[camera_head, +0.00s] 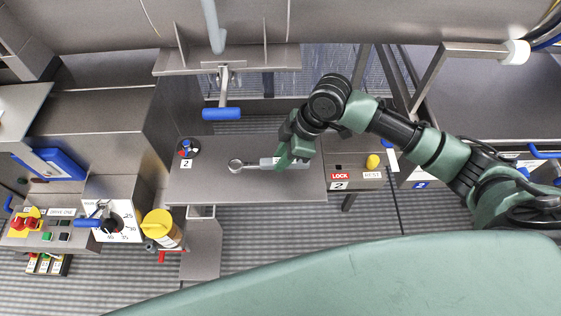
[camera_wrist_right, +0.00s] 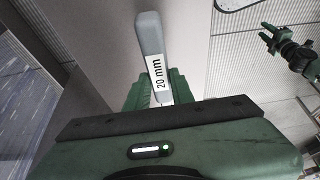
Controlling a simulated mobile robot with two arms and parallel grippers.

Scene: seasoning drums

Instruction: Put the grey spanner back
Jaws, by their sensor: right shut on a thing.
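My right gripper (camera_head: 291,160) is shut on the grey spanner (camera_head: 250,164), holding it by its handle. I cannot tell whether the spanner touches the shelf. In the right wrist view, the spanner (camera_wrist_right: 151,38) rises from between the green fingers (camera_wrist_right: 152,92) and carries a "20 mm" label. My left gripper is outside the head view; in the right wrist view a small green gripper (camera_wrist_right: 268,40), which looks like my left one, has its fingers apart and empty.
A panel marked LOCK, 2 and REST (camera_head: 352,179), with a yellow knob (camera_head: 373,161), is right of the shelf. A blue handle (camera_head: 222,114) hangs behind. A yellow-capped container (camera_head: 160,228) stands at lower left.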

